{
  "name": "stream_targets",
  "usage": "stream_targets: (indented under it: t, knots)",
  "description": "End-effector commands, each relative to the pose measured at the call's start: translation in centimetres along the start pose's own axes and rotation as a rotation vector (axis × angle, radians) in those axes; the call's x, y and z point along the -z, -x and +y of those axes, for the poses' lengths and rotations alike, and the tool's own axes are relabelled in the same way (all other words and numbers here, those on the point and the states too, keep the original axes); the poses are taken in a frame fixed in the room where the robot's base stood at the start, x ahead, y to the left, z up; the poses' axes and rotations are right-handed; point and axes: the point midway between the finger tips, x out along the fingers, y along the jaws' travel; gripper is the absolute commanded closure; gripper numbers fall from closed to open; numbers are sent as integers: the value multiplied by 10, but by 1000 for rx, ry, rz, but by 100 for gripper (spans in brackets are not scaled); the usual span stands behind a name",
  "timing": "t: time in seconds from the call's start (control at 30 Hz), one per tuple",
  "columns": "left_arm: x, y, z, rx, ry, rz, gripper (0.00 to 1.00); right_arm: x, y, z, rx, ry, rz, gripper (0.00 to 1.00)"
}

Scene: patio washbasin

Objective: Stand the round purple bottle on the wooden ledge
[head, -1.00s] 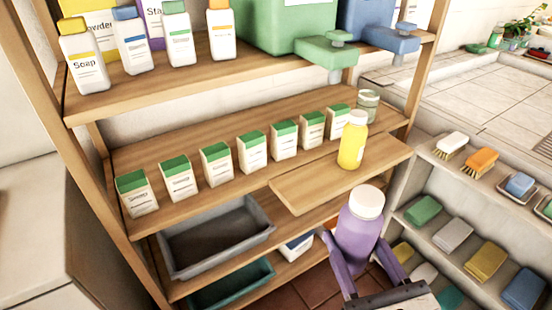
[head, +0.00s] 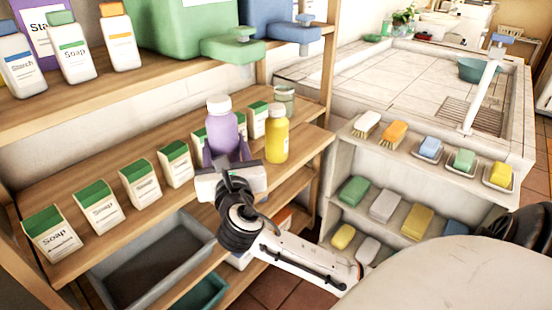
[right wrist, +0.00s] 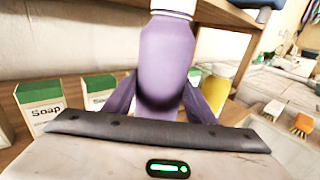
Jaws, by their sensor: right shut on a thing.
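The round purple bottle (head: 225,130) with a white cap is upright in my right gripper (head: 227,155), whose fingers are shut around its sides. The right wrist view also shows the bottle (right wrist: 165,65) between the fingers, its cap cut off at the top. The wooden ledge (head: 303,152) is the board jutting from the middle shelf. The bottle shows over the shelf and ledge area, left of a yellow bottle (head: 277,135). My gripper hides its base, so I cannot tell whether it touches wood. My left gripper is not in view.
A row of green-topped soap boxes (head: 140,183) stands on the shelf, some behind the purple bottle. A glass jar (head: 284,98) stands behind the yellow bottle. Green and blue canisters (head: 285,28) overhang from the upper shelf. The ledge is bare right of the yellow bottle.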

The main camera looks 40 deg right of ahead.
Motion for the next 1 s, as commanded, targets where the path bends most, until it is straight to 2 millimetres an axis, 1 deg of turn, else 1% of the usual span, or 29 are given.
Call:
stream_targets:
  t: [0.03, 0.07, 0.13, 0.3, 0.4, 0.63, 0.8, 0.87, 1.0]
  knots:
    - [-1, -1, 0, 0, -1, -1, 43, -4, -8, 1, 15, -3, -5, 85]
    - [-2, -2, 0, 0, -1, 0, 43, -5, -11, 1, 21, -3, -5, 85]
    - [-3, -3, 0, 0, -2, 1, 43, 1, -15, 0, 31, 0, -3, 85]
    - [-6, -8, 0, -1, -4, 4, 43, 33, -16, 0, 34, 3, -2, 85]
    - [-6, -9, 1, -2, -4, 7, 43, 47, -16, 0, 34, 2, -3, 85]
    - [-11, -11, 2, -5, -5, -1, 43, 64, -16, 0, 33, 1, -5, 85]
    - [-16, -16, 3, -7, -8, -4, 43, 90, -16, 0, 34, 3, -3, 85]
    - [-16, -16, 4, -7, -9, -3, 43, 94, -16, 0, 33, 1, -5, 85]
    - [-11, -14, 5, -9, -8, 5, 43, 92, -16, 0, 32, 0, -7, 85]
